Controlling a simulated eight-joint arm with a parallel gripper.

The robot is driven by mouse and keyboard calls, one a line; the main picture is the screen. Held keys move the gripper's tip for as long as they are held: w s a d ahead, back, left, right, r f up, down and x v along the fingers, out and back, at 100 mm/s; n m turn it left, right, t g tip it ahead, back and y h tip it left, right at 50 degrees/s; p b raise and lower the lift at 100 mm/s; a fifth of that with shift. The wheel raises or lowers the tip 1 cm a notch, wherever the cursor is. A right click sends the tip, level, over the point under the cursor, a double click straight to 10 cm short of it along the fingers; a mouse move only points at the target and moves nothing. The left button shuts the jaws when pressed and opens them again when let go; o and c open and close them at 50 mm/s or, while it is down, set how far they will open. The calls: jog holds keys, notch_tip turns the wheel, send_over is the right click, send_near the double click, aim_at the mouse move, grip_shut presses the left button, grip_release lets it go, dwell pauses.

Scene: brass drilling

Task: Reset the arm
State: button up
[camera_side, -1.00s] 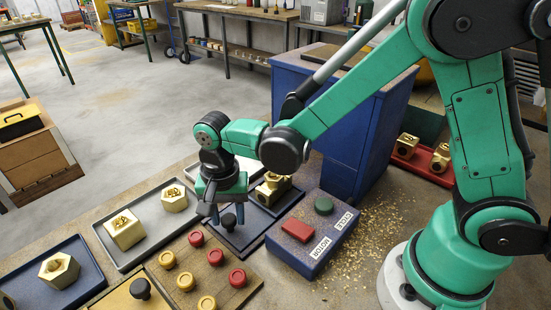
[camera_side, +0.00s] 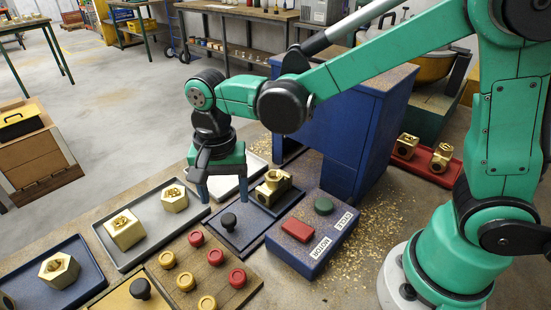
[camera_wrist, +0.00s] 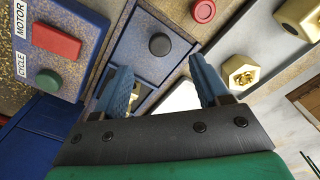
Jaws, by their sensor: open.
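My green arm's gripper (camera_side: 224,194) hangs fingers-down above the far part of the trays, its two blue fingers spread apart with nothing between them. The wrist view also shows the gripper (camera_wrist: 166,85) open and empty. A black knob (camera_side: 228,221) stands upright on a blue tray (camera_side: 234,241) just below and in front of the fingers; it also shows in the wrist view (camera_wrist: 160,44). A brass fitting (camera_side: 272,187) rests in a dark tray to the right of the gripper.
A blue control box (camera_side: 306,261) with a red and a green button sits at right. Brass hex parts (camera_side: 124,230) lie on a grey tray (camera_side: 154,226) at left. A wooden board (camera_side: 220,287) with red and yellow knobs is in front. A blue cabinet (camera_side: 347,135) stands behind.

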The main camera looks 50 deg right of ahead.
jog(key=shift+d+r, duration=0.3)
jog(key=shift+d, duration=0.05)
jog(key=s+d+r+n+t, duration=0.2)
jog(key=d+n+t, duration=0.1)
jog(key=d+n, duration=0.1)
jog(key=s+d+r+n+t, duration=0.2)
jog(key=s+d+n+t, duration=0.1)
jog(key=d+n+t, duration=0.1)
jog(key=d+n, duration=0.1)
jog(key=d, duration=0.1)
jog(key=shift+s+d+r, duration=0.15)
jog(key=shift+d+r, duration=0.2)
jog(key=shift+r, duration=0.05)
